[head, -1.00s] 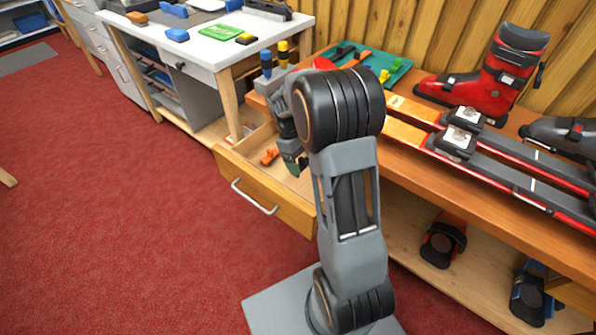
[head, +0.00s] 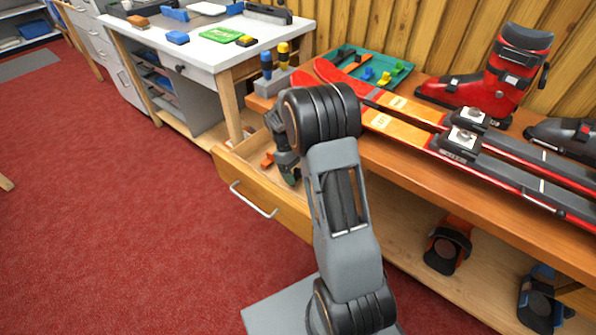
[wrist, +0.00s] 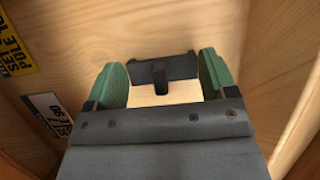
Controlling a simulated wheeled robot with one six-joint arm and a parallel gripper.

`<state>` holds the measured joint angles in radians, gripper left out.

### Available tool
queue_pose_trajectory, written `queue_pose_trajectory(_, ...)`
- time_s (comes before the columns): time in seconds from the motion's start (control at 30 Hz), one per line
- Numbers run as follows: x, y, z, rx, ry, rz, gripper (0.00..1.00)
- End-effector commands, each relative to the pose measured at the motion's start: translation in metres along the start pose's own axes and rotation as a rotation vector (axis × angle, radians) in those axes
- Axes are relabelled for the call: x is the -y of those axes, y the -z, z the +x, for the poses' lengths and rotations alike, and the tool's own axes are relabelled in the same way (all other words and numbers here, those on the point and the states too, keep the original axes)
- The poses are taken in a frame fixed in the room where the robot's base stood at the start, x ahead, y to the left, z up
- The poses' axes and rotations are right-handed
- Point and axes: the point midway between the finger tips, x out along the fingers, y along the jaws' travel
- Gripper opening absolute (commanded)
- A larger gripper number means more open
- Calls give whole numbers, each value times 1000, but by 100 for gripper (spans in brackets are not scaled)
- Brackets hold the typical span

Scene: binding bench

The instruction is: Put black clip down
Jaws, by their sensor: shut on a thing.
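The black clip (wrist: 162,71) shows between the green fingertips of my gripper (wrist: 163,86) in the wrist view. The gripper is shut on it. Pale wood lies behind the clip; I cannot tell whether the clip touches it. In the head view, my gripper (head: 290,176) reaches down into the open wooden drawer (head: 262,197) under the bench. The clip cannot be made out there, as my arm and gripper cover that spot.
An orange piece (head: 267,160) lies in the drawer, left of my gripper. A yellow label (wrist: 14,45) and a white label (wrist: 47,113) show on wood at the left of the wrist view. Skis (head: 440,140) and a red boot (head: 505,70) occupy the bench.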

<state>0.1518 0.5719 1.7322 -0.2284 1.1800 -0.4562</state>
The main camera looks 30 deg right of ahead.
Motion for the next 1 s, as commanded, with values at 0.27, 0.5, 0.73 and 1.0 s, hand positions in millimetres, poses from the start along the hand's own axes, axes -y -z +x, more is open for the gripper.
queue_pose_trajectory(0.27,0,1,3,0,0,0,82)
queue_pose_trajectory(0.5,0,1,3,0,0,0,100)
queue_pose_trajectory(0.73,0,0,0,0,0,0,100)
queue_pose_trajectory(1.0,0,-1,-44,-2,-2,0,100)
